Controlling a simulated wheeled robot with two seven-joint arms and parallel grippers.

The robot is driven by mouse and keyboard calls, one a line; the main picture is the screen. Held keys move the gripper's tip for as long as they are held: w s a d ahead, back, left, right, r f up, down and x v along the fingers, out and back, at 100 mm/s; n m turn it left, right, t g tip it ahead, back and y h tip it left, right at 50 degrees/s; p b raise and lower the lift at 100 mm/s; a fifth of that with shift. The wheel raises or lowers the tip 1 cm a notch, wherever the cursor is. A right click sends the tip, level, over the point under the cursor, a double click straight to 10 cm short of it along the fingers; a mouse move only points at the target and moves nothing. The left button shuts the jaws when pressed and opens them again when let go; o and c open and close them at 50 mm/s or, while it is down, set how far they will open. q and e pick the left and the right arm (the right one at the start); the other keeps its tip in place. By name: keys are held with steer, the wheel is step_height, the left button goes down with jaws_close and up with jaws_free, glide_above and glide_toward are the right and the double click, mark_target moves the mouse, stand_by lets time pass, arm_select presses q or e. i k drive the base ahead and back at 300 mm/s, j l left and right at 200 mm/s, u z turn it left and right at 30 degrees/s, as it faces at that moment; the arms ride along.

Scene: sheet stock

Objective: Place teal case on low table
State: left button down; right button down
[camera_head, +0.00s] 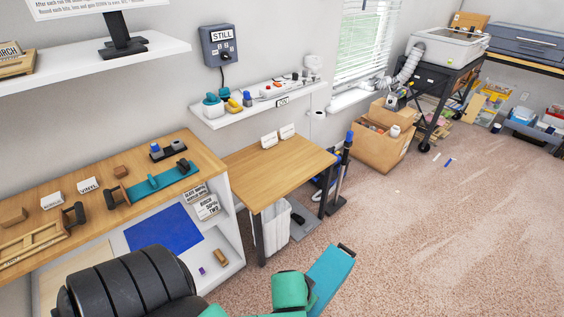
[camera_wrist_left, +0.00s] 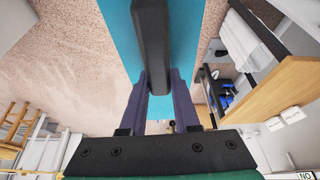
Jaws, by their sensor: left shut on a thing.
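The teal case (camera_head: 331,277) is a flat teal slab held up over the carpet, at the bottom centre of the head view. In the left wrist view the teal case (camera_wrist_left: 118,25) has a dark bar-like handle. My left gripper (camera_wrist_left: 160,85) is shut on that handle, with a finger on each side. The gripper's fingers are not clear in the head view. The low table (camera_head: 275,172) has a wooden top and dark legs, and stands behind and left of the case. Its edge shows at the right of the left wrist view (camera_wrist_left: 285,95). My right gripper is not in view.
Two small white cards (camera_head: 287,131) stand at the table's back edge; its front is clear. A higher workbench (camera_head: 100,216) adjoins on the left, with a teal flat piece (camera_head: 137,191) and blocks. A wall shelf (camera_head: 255,108) hangs above. A cardboard box (camera_head: 383,150) stands beyond.

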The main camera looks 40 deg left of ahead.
mark_target(291, 167)
steer(key=i+u, duration=0.2)
steer(key=i, duration=0.35)
steer(key=i+u, duration=0.25)
steer(key=i, duration=0.25)
steer(key=i+l+u, duration=0.2)
steer(key=i, duration=0.35)
steer(key=i+l+u, duration=0.1)
steer(key=i+u, duration=0.35)
steer(key=i+l+u, duration=0.25)
steer(key=u, duration=0.2)
steer(key=i+l, duration=0.05)
steer(key=i, duration=0.05)
